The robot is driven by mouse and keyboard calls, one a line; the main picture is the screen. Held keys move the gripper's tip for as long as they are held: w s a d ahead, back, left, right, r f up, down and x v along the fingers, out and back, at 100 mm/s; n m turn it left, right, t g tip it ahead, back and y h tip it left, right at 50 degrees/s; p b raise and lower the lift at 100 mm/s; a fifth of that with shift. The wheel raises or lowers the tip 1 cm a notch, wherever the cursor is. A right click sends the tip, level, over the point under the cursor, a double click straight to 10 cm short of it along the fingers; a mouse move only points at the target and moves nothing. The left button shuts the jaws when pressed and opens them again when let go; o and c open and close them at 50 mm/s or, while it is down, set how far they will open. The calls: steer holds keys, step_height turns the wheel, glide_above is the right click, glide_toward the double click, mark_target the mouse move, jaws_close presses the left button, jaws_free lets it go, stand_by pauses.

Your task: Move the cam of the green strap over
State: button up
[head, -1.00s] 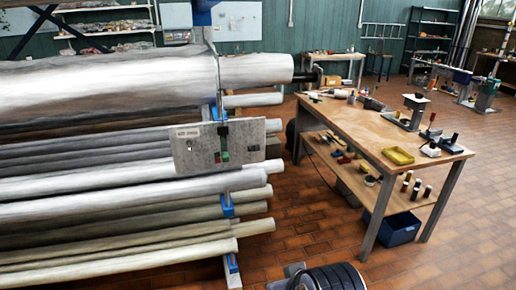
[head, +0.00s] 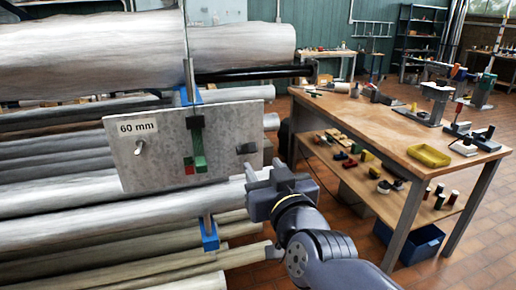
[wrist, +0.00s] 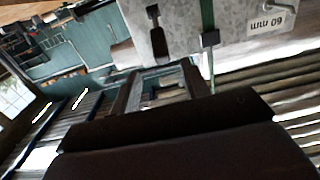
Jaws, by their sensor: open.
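A grey speckled plate (head: 130,175) hangs in front of the rolls and carries a "60 mm" label. A green strap piece (head: 200,163) stands upright at its middle, with a black block (head: 195,124) at its upper end, which looks like the cam. In the wrist view the plate is upside down at the top, with the green strap (wrist: 207,14) and black block (wrist: 209,39). My gripper (head: 266,172) is open and empty, just below the plate's lower right corner, apart from the block. Its fingers (wrist: 162,80) show in the wrist view.
Large pale rolls (head: 90,55) lie above and behind. A wooden workbench (head: 365,125) with small items and a yellow tray (head: 429,156) stands to the right.

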mark_target(249, 146)
steer(key=x, duration=1)
steer(key=shift+w+a+b, duration=0.1)
steer(key=shift+w+b, duration=0.05)
steer(key=shift+b, duration=0.25)
steer(key=shift+c, duration=0.4)
jaws_close()
